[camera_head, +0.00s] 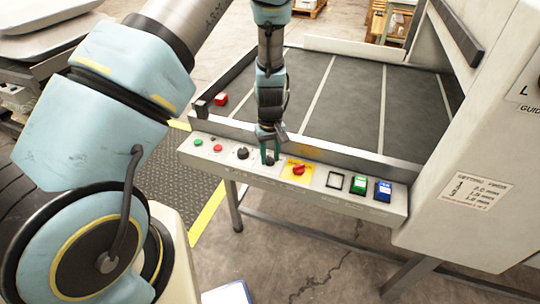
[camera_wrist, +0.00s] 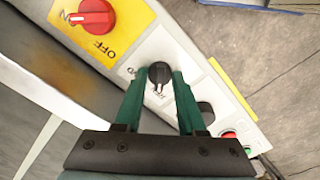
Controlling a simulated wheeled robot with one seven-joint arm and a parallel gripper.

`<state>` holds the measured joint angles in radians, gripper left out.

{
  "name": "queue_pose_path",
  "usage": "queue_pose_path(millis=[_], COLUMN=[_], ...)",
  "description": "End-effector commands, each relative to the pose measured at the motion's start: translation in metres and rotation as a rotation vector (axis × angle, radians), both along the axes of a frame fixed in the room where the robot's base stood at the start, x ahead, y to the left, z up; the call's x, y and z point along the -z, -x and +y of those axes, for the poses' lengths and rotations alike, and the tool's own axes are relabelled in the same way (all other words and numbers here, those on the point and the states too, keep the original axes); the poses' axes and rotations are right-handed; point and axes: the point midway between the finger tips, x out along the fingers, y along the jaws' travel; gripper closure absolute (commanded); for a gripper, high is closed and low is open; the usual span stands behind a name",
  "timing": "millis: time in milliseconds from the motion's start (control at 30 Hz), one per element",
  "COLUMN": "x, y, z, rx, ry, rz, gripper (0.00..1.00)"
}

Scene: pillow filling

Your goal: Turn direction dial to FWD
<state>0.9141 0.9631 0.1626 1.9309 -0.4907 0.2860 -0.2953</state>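The direction dial (camera_wrist: 159,73) is a small black round knob on the pale control panel (camera_wrist: 190,55). In the wrist view it sits between the two green fingertips of my gripper (camera_wrist: 160,76), one on each side. A thin gap seems to show beside the knob, and contact is not clear. The lettering by the dial is partly hidden and too small to read surely.
A red rotary switch (camera_head: 298,169) on a yellow plate is close on the right. Another black knob (camera_head: 242,153), a red button (camera_head: 217,148) and a green button (camera_head: 198,142) lie left. A dark conveyor bed (camera_head: 345,100) lies behind.

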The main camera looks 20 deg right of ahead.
Motion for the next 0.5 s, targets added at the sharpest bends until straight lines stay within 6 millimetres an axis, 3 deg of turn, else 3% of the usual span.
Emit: queue_pose_path(millis=[67,300,500], x=[-0.0001,-0.0002,-0.0002], y=[0.0000,0.0000,0.0000], z=[0.0000,0.0000,0.0000], rx=[0.000,0.000,0.000], ry=[0.000,0.000,0.000], rz=[0.000,0.000,0.000], gripper=[0.73,1.00,1.00])
